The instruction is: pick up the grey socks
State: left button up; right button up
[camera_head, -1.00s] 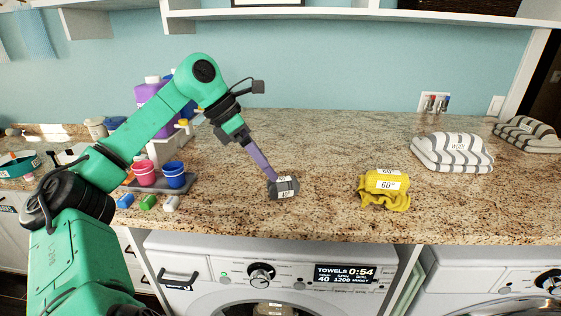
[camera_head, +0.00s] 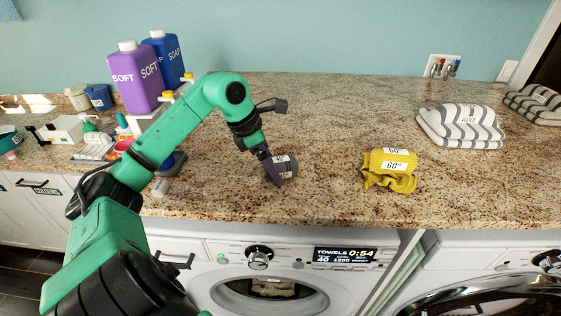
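The grey socks (camera_head: 289,167) are a small dark grey bundle with a white label, lying on the granite counter left of the yellow cloth. My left gripper (camera_head: 273,174) reaches down to them from the upper left. Its purple fingers overlap the left and front side of the bundle and hide part of it. The fingers are seen nearly edge-on, so I cannot tell whether they are open or closed on the socks. The bundle appears to rest on the counter. My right gripper is not in view.
A yellow cloth (camera_head: 391,172) with 60° labels lies to the right. Striped folded towels (camera_head: 460,127) are farther right. Purple (camera_head: 136,80) and blue bottles stand at the left behind my arm. A washing machine (camera_head: 270,265) is under the counter. The counter behind the socks is clear.

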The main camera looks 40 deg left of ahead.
pick_arm(q)
jog(key=shift+d+f, duration=0.2)
jog(key=shift+d, duration=0.05)
jog(key=shift+a+f, duration=0.1)
jog(key=c, duration=1.4)
